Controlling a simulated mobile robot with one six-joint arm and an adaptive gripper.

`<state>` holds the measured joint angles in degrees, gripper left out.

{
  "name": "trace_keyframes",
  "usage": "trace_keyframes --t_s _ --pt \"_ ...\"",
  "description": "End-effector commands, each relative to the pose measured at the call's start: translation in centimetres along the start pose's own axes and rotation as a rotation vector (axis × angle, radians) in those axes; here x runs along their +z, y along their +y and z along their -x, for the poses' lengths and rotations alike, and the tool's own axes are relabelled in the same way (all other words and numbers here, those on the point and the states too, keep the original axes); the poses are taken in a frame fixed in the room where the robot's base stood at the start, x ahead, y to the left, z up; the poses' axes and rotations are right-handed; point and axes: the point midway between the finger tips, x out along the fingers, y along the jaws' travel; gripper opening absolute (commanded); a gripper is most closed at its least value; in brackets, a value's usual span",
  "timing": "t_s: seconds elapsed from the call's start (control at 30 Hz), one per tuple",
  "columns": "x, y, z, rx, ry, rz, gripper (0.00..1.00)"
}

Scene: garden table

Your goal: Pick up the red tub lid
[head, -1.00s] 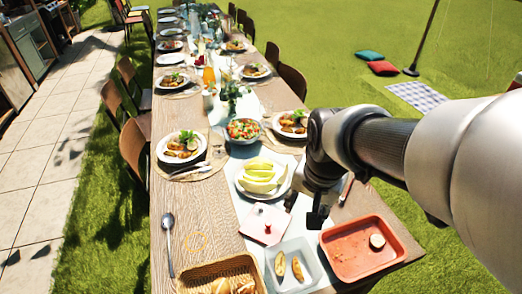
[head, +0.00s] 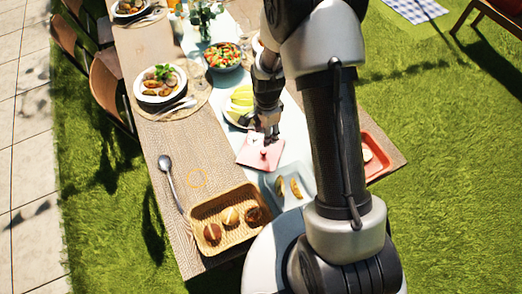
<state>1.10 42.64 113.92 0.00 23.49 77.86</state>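The tub lid (head: 250,157) is a flat, square, pale red piece with a small darker knob on top. It shows on the table runner, between the plate of melon slices and the grey-blue tray. My gripper (head: 270,138) points down from above and its fingertips are right over the lid, near the knob. The fingers are small and dark here, so I cannot tell whether they are open or touch the knob. My arm hides part of the table to the right of the lid.
The melon plate (head: 233,118) is close behind the gripper. The tray with two wedges (head: 268,184) lies in front of the lid. A bread basket (head: 198,216), a spoon (head: 169,175) and a partly hidden red tray (head: 377,170) are nearby. Bare wood shows at left.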

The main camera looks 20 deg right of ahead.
Motion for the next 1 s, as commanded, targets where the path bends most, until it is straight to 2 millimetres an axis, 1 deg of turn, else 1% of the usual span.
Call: trace_keyframes --t_s 0.03,0.1,0.2,0.3,0.47,0.53,0.7,0.8,0.9,1.0 --pt "0.0 0.1 -1.5 0.003 -0.001 0.001 0.43" --pt "0.1 0.1 -3.0 0.003 -0.001 0.001 0.43" --pt "0.1 0.1 -4.5 0.002 0.000 0.001 0.43" --pt "0.1 0.0 -5.4 0.000 0.000 0.002 0.43" --pt "0.1 0.0 -6.0 0.000 0.000 0.002 0.43" --pt "0.2 0.1 -6.5 0.000 0.000 0.003 0.43" --pt "0.8 0.2 -9.1 0.002 0.000 0.004 0.43" --pt "0.8 0.2 -10.5 0.001 0.000 0.002 0.43" --pt "0.8 0.2 -11.0 0.000 0.000 0.002 0.43" --pt "0.8 0.2 -10.9 -0.001 0.000 0.002 0.43"
